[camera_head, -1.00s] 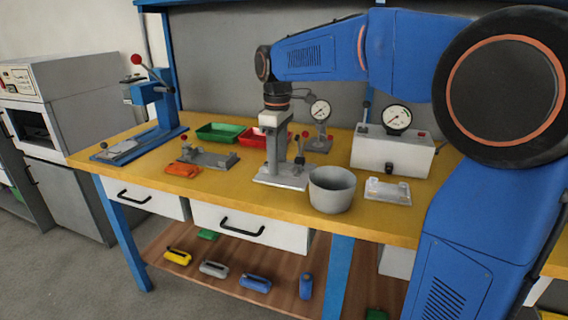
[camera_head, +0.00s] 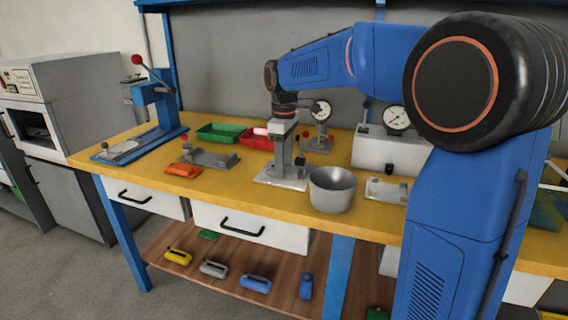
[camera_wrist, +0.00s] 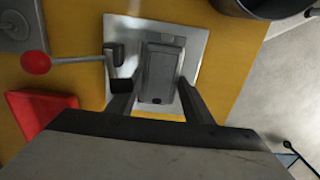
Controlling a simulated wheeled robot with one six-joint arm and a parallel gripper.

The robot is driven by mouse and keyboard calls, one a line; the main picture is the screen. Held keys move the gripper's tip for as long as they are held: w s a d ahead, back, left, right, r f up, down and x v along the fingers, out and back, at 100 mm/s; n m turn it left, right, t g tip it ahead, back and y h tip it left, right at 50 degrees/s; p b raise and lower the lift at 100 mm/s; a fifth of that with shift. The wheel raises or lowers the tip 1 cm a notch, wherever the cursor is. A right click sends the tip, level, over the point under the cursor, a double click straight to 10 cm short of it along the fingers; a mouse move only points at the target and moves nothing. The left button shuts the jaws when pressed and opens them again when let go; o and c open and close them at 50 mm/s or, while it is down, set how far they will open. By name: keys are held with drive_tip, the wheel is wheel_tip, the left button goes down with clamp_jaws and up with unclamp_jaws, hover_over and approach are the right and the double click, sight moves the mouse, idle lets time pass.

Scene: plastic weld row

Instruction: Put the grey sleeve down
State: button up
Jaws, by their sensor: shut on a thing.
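My gripper (camera_wrist: 158,95) has its two dark fingers on either side of a dark grey block, which I take for the grey sleeve (camera_wrist: 162,68), in the wrist view. It is over the pale metal base plate (camera_wrist: 191,42) of a clamp stand. I cannot tell whether the sleeve touches the plate. In the head view my gripper (camera_head: 281,150) points down above that base plate (camera_head: 280,180) on the yellow bench. The sleeve cannot be made out clearly there. A red-knobbed lever (camera_wrist: 70,62) with a black clamp head is close beside the left finger.
A grey pot (camera_head: 332,190) stands right of the stand. A red bin (camera_head: 256,142), a green bin (camera_head: 217,132) and a dial gauge (camera_head: 320,112) are behind. A grey fixture (camera_head: 210,158) and an orange piece (camera_head: 183,170) lie left. The bench front between is clear.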

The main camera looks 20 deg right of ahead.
drive_tip(key=shift+f, duration=0.1)
drive_tip(key=o, duration=1)
drive_tip(key=shift+o, duration=0.2)
wheel_tip(320, 180, up, 12)
drive_tip(key=shift+s, duration=0.1)
